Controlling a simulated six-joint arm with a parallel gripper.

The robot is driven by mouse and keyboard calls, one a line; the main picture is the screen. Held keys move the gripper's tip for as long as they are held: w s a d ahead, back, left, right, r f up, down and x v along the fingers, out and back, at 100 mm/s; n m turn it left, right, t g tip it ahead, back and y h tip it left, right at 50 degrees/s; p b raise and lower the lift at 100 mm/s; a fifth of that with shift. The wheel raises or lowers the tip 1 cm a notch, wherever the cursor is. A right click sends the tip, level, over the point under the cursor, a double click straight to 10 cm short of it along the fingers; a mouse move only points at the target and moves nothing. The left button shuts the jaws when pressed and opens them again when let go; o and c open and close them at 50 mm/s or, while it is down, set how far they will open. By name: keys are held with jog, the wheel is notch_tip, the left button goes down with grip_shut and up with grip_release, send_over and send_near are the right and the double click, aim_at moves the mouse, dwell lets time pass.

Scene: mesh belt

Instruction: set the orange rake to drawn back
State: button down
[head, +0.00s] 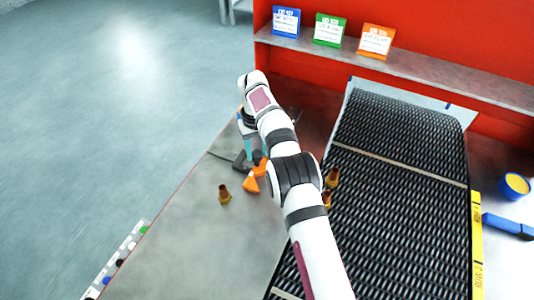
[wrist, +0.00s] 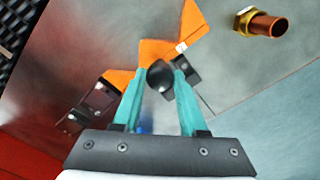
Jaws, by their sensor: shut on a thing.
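The orange rake (head: 251,184) is on the grey table left of the mesh belt, partly hidden by my arm in the head view. In the wrist view its orange plate (wrist: 188,32) reaches out beyond my fingers, with more orange at left. A round black knob (wrist: 160,75) stands at the rake. My gripper (wrist: 160,69) has teal fingers, one on each side of the knob, and is shut on it. In the head view my gripper (head: 255,148) is low over the table at the rake. Whether the rake is drawn back cannot be told.
A brass fitting (head: 224,194) stands on the table left of the rake; a fitting also shows in the wrist view (wrist: 262,24). More fittings (head: 332,178) are at the belt's left side. The mesh belt (head: 400,150) is mostly bare. Three cards (head: 329,30) stand on the shelf.

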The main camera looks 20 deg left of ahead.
jog(key=shift+a, duration=0.35)
jog(key=shift+c, duration=2.2)
grip_release()
jog(key=shift+d, duration=0.1)
notch_tip(320, 180, up, 8)
jog(key=shift+f, duration=0.25)
